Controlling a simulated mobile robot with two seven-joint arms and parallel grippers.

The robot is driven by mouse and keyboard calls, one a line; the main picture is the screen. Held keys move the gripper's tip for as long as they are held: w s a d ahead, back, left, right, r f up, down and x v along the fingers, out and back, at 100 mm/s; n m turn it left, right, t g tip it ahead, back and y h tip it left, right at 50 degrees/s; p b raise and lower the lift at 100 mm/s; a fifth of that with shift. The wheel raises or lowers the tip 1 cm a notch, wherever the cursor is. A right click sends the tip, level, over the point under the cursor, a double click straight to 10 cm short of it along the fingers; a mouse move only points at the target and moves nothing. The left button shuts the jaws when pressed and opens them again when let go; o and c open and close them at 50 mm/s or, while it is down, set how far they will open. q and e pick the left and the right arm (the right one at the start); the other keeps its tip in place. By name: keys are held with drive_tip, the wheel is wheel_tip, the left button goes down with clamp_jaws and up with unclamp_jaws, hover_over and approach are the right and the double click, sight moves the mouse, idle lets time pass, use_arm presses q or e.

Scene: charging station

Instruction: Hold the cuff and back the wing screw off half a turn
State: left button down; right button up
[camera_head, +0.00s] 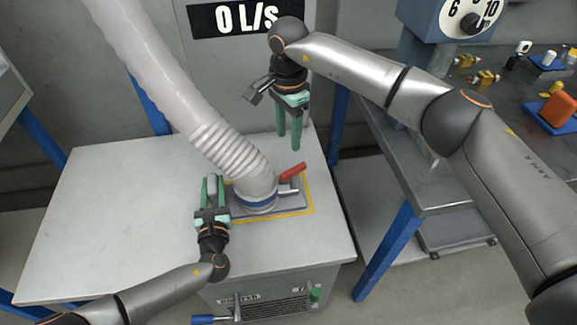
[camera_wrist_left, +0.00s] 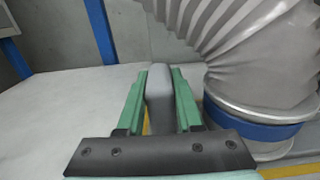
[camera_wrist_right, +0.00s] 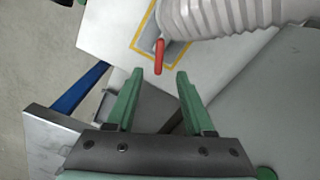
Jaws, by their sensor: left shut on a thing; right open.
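The cuff (camera_head: 256,192) is the grey hose end with a blue band, standing on a plate on the white bench. It also shows in the left wrist view (camera_wrist_left: 255,128). My left gripper (camera_head: 212,183) is shut on an upright grey tab (camera_wrist_left: 159,95) on the cuff's left side. A red lever (camera_head: 292,172), apparently the wing screw, sticks out on the cuff's right side. It shows in the right wrist view (camera_wrist_right: 159,56) beyond the fingertips. My right gripper (camera_head: 289,140) is open and empty, above and behind the lever, apart from it.
The ribbed hose (camera_head: 165,75) rises from the cuff to the upper left. A yellow outline (camera_head: 313,197) surrounds the plate. A metal table (camera_head: 450,180) with small fittings and an orange item (camera_head: 558,108) stands at right. The bench's left side is clear.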

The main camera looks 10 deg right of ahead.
sight(288, 171)
wheel_tip(288, 171, down, 12)
drive_tip(key=shift+r, duration=0.2)
drive_tip(key=shift+c, duration=0.3)
clamp_jaws()
idle(0.4)
